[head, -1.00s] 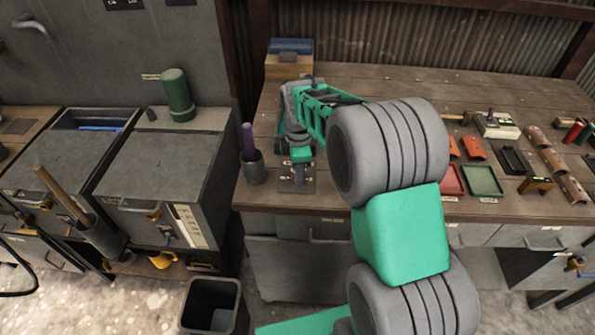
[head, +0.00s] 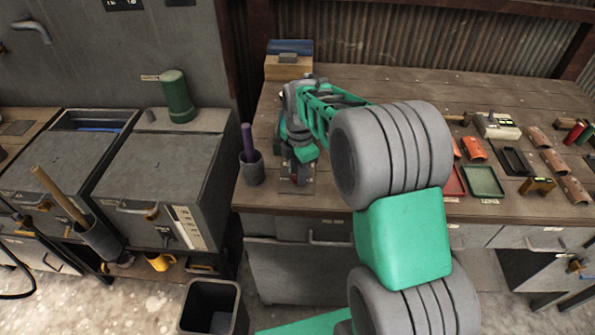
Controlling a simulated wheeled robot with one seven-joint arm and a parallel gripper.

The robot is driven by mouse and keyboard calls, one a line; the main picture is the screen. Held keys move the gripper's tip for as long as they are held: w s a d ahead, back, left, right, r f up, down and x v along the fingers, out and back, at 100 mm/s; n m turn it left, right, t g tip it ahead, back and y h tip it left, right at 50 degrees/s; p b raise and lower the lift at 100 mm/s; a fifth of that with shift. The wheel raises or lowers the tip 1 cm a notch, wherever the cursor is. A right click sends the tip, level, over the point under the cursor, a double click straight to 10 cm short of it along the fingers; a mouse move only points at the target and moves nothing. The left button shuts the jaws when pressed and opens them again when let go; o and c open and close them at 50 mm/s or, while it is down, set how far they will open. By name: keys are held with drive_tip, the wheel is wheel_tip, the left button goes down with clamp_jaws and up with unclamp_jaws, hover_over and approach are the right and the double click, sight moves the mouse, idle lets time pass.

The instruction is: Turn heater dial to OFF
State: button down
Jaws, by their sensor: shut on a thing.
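The heater dial's dark panel (head: 303,188) lies flat on the workbench near its front left edge, with small light markings too small to read. My gripper (head: 296,174) reaches down onto this panel from behind and is shut on the dial. Its fingers and the green wrist part cover most of the dial, so its pointer direction cannot be read. A small red patch shows beside the fingertips.
A dark cup (head: 251,168) with a purple-handled tool stands just left of the panel. A wooden box (head: 289,68) sits behind. Red and green trays (head: 483,181) lie to the right. A bin (head: 211,308) stands on the floor in front.

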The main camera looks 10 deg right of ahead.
drive_tip(key=shift+r, duration=0.1)
drive_tip(key=c, duration=1)
unclamp_jaws()
drive_tip(key=shift+c, duration=0.2)
drive_tip(key=r, duration=0.3)
drive_tip(key=r+b, duration=0.1)
drive_tip(key=r, duration=0.3)
drive_tip(key=shift+s+r, duration=0.2)
drive_tip(key=shift+r, duration=0.1)
drive_tip(key=s+m+t, duration=0.3)
drive_tip(key=s+m, duration=1.6)
drive_tip(key=m, duration=0.2)
drive_tip(key=shift+s+a, duration=0.2)
drive_tip(key=shift+s, duration=0.15)
